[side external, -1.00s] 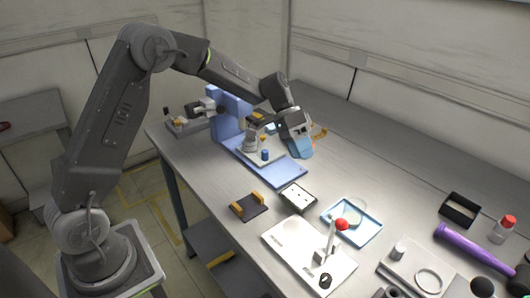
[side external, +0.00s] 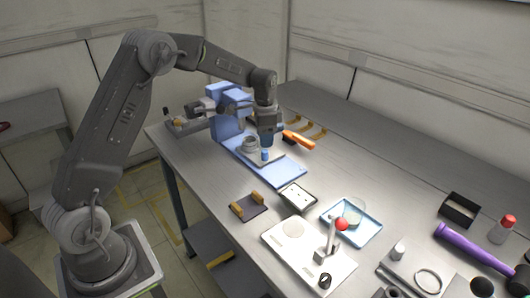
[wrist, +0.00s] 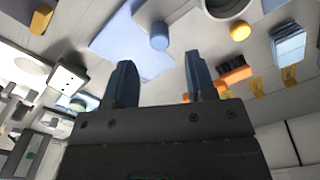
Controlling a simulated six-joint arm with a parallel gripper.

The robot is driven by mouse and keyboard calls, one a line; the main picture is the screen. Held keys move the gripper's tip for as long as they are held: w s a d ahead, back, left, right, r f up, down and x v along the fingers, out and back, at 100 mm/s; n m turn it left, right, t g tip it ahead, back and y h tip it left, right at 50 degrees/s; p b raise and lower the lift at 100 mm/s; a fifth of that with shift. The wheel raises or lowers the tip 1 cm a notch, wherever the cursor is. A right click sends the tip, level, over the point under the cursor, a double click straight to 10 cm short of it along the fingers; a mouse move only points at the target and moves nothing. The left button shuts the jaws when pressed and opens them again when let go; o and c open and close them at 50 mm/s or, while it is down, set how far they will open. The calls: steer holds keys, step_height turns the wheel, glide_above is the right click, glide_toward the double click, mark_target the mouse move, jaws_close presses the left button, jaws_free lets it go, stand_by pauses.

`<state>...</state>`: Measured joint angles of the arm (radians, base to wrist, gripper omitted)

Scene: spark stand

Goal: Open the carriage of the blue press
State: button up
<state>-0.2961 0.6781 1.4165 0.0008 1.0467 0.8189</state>
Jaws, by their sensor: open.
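The blue press (side external: 226,124) stands at the back left of the bench. Its flat blue base (side external: 287,171) reaches toward the front right, with a pale plate on it. A short blue knob (side external: 265,154) stands upright at that plate's front, and a round grey cup (side external: 249,144) is behind it. In the wrist view the blue knob (wrist: 160,36) shows beyond the gap between my fingers. My gripper (side external: 267,144) points down close to the knob and hides part of the press. In the wrist view my gripper (wrist: 160,76) is open, with nothing between its fingers.
An orange-handled brush (side external: 299,140) lies just right of my gripper. A black-and-yellow holder (side external: 250,206), a white socket plate (side external: 298,197), a blue tray (side external: 341,239) and a white board with a red-balled lever (side external: 342,225) lie nearer the front. The bench's back right is clear.

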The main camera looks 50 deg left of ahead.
mark_target(265, 151)
step_height(265, 151, down, 6)
steer(key=shift+f, duration=0.1)
stand_by(0.4)
jaws_close()
stand_by(0.3)
